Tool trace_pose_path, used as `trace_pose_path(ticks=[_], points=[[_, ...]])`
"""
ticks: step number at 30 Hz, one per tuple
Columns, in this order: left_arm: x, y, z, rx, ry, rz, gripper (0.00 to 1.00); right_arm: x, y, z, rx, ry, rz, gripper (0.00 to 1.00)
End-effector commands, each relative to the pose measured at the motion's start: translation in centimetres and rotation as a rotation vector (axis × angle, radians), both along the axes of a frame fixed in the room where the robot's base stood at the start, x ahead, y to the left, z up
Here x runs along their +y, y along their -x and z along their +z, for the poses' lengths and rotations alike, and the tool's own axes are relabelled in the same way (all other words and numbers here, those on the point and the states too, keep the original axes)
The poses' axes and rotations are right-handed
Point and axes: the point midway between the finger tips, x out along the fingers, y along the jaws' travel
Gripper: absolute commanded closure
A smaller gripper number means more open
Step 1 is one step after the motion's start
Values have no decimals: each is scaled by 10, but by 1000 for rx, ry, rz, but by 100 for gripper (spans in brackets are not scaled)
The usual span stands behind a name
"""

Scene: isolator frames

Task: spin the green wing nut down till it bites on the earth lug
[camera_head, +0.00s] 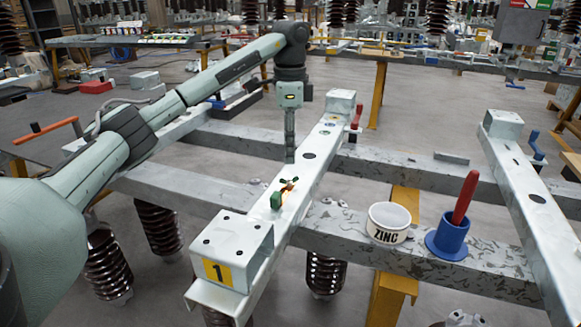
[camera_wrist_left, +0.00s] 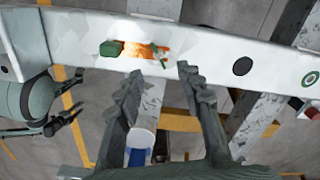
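The small green wing nut (camera_head: 289,181) sits on the copper-coloured earth lug (camera_head: 287,187) on top of the pale steel beam. A green block (camera_head: 277,200) is at the lug's near end. In the left wrist view the wing nut (camera_wrist_left: 162,56) is at the right end of the orange-copper lug (camera_wrist_left: 136,50), with the green block (camera_wrist_left: 110,48) at its left. My left gripper (camera_head: 290,158) points down just beyond the nut. In the wrist view its fingers (camera_wrist_left: 160,84) are apart, with nothing between them, short of the nut. What looks like my right gripper (camera_wrist_left: 58,124) shows at left.
A white ZINC pot (camera_head: 389,223) and a blue holder (camera_head: 447,238) with a red-handled tool (camera_head: 465,197) stand on the cross beam at right. A raised box marked 1 (camera_head: 232,251) is at the beam's near end. A red-handled clamp (camera_head: 355,118) is farther along the beam.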

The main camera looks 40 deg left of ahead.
Motion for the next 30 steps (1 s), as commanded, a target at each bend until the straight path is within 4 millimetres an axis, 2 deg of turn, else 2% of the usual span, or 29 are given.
trace_pose_path(ticks=[6, 12, 17, 23, 30], points=[[0, 1, -37, 4, 1, -1, 63, -5, 10, -6, 12, 9, 6, 59], [0, 0, -61, 2, 0, -2, 63, -7, 19, -15, 27, 15, 14, 59], [0, 0, -69, 1, 1, -2, 63, -7, 19, -19, 28, 16, 18, 59], [0, 0, -69, 0, 0, -2, 63, -7, 8, -15, 10, 16, 19, 59], [0, 0, -69, -1, 1, -2, 90, -6, 7, -14, 9, 15, 18, 59]])
